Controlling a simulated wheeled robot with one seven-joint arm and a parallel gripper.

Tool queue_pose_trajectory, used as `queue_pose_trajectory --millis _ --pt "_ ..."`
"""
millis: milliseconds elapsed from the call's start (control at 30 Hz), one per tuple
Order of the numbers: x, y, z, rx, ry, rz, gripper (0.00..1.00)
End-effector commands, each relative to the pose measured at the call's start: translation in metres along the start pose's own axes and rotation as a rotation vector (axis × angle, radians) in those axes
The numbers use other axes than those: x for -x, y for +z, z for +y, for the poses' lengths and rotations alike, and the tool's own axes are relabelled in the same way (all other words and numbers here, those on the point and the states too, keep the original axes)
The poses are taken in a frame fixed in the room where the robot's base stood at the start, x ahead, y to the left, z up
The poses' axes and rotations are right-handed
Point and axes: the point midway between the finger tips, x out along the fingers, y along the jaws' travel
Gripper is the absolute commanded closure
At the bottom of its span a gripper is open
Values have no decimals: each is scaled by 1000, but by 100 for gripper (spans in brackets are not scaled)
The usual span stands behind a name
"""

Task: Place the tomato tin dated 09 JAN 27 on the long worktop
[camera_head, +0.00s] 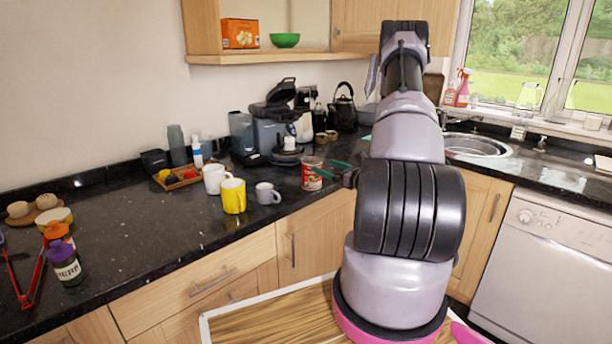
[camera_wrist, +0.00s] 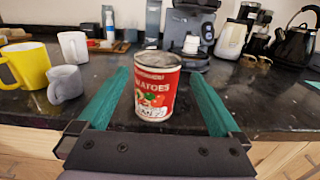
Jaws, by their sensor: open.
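A red and white tomato tin (camera_head: 311,178) stands upright on the black worktop (camera_head: 150,240) near its front edge. In the wrist view the tin (camera_wrist: 157,82) shows a tomato picture and a handwritten date low on the label, too small to read fully. My gripper (camera_head: 331,170) is open at the tin, level with it. In the wrist view the green fingers of my gripper (camera_wrist: 158,78) lie on either side of the tin, with visible gaps. The tin is not gripped.
Left of the tin stand a grey mug (camera_head: 268,194), a yellow mug (camera_head: 233,196) and a white mug (camera_head: 214,178). A coffee machine (camera_head: 272,130) and kettle (camera_head: 343,108) stand behind. A spice jar (camera_head: 66,264) is at far left. Worktop between jar and mugs is clear.

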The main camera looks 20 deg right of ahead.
Motion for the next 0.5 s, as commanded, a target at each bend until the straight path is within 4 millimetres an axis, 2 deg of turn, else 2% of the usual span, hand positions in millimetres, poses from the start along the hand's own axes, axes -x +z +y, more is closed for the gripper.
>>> queue_pose_trajectory --millis 233,500 --pt "-40 1 2 2 5 -1 0" --pt "-63 2 3 1 6 -2 0"
